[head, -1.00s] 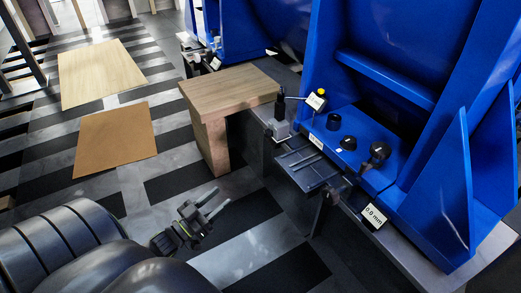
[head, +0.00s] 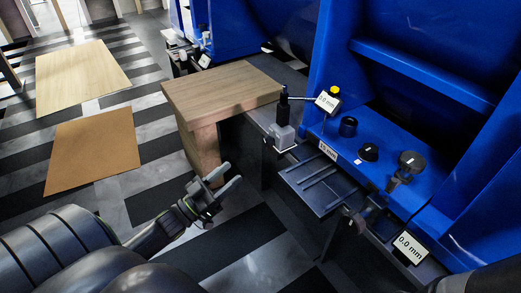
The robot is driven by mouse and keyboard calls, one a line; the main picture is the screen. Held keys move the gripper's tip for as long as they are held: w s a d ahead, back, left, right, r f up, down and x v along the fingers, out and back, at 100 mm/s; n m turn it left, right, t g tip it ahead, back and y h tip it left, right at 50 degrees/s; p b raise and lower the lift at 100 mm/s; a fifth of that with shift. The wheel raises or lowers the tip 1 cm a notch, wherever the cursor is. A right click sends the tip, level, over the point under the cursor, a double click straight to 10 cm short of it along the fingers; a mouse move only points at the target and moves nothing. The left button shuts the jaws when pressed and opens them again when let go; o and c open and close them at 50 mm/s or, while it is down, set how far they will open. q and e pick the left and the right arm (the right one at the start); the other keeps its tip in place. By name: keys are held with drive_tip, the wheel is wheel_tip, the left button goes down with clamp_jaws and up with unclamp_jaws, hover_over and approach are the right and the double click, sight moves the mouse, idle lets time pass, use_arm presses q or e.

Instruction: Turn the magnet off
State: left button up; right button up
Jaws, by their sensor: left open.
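A small grey block-shaped base (head: 283,138) with a black post (head: 284,105) stands upright on the bench edge, beside the wooden block's right end. It looks like a magnetic stand; I cannot make out its switch. A thin arm runs from the post to a gauge with a yellow top (head: 334,91) and a white label. My left gripper (head: 230,175) is open and empty, over the floor to the left of and below the stand, clear of it. My right gripper is not in view.
A blue machine (head: 345,60) fills the right side, with black knobs (head: 369,152) on its ledge. A dark slotted tray (head: 318,187) juts out below the stand. A "0.0 mm" display (head: 407,247) sits lower right. A wooden table (head: 220,90) stands left of the stand.

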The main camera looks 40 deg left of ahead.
sight(266, 143)
use_arm(q)
drive_tip(key=b+x, duration=0.4)
drive_tip(key=x, duration=0.6)
drive_tip(key=shift+w, duration=0.15)
drive_tip(key=shift+x, duration=0.8)
drive_tip(key=shift+r, duration=0.1)
drive_tip(key=c, duration=1)
